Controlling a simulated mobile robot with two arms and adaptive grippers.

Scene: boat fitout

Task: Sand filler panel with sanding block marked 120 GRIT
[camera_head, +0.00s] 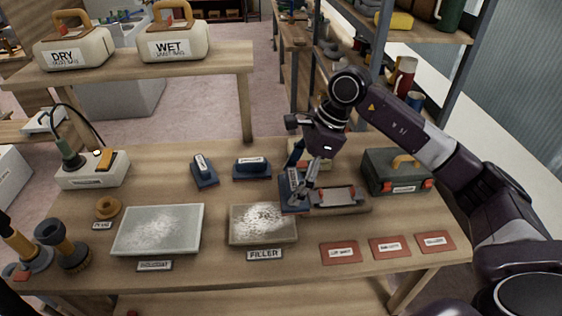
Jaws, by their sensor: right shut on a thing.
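The filler panel (262,238), a pale board with a white dusty patch, lies near the middle front of the table above a label reading FILLER. My right gripper (300,192) reaches in from the right and is shut on a blue sanding block (291,203), just beyond the panel's right back corner. The print on the held block is too small to read, and the gripper partly hides it. Two more blue blocks, one (205,178) at the left and one (252,174) at the middle, rest behind the panels with unreadable labels. My left gripper is out of view.
A larger whitish panel (158,240) lies left of the filler panel. A wooden holder (350,207) sits right of the held block, with a dark green case (392,180) behind. Red labelled sheets (388,247) lie front right. A sander station (95,180) stands at left.

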